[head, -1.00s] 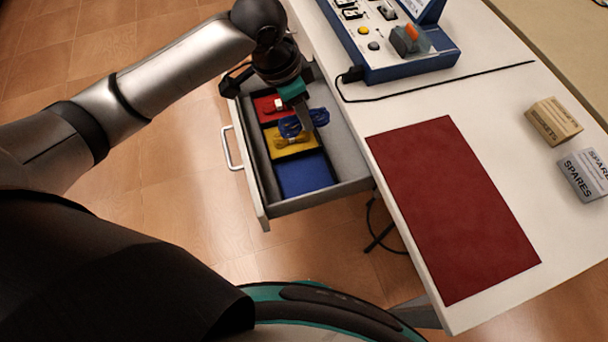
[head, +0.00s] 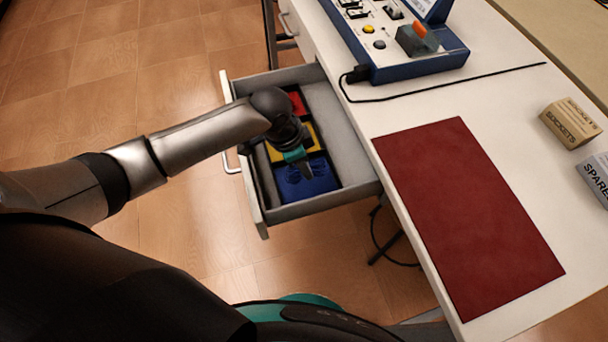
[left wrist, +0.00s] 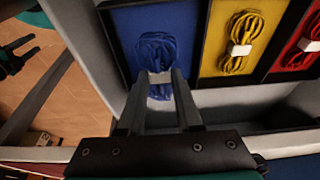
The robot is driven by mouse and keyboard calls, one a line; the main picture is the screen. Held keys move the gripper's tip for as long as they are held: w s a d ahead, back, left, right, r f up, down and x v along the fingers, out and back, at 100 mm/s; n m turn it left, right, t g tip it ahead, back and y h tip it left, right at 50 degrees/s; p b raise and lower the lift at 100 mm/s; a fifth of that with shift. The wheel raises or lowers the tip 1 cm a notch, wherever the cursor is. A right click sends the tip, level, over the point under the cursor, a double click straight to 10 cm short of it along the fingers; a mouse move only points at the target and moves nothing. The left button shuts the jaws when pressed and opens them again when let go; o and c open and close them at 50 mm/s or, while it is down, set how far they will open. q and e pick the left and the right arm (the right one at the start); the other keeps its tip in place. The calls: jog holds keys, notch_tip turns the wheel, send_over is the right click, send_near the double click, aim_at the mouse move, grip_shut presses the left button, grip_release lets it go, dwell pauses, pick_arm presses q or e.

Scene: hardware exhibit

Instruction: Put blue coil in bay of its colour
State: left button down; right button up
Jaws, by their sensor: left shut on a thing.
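The blue coil (head: 292,172) is a looped bundle of blue cable with a pale tie. My left gripper (head: 304,168) is shut on it, over the blue bay (head: 322,184) at the near end of the drawer. In the left wrist view the fingers (left wrist: 160,92) reach the tie of the blue coil (left wrist: 157,48), and the loops lie within the outline of the blue bay (left wrist: 118,28). I cannot tell whether the coil touches the bay floor. My right gripper (left wrist: 18,52) shows at the left edge of that view, fingers apart and empty.
The open drawer (head: 350,185) also has a yellow bay with a yellow coil (left wrist: 240,42) and a red bay with a red coil (left wrist: 312,42). Dark dividers separate the bays. The white desk (head: 390,112) carries a red mat (head: 465,210) and a blue-framed device (head: 420,62).

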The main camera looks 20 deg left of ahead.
pick_arm(q)
notch_tip(320, 180, down, 4)
jog(key=shift+r+b, duration=0.2)
jog(key=shift+b, duration=0.5)
jog(key=shift+f, duration=0.35)
pick_arm(e)
jog(key=shift+w+d+f, duration=0.4)
jog(key=shift+w+d, duration=0.1)
jog(key=shift+w, duration=0.15)
jog(key=shift+w+d+f, duration=0.35)
jog(key=shift+w+d, duration=0.1)
jog(key=shift+w, duration=0.15)
pick_arm(q)
jog(key=c, duration=0.6)
grip_release()
jog(key=shift+f, duration=0.1)
pick_arm(e)
jog(key=shift+s, duration=0.2)
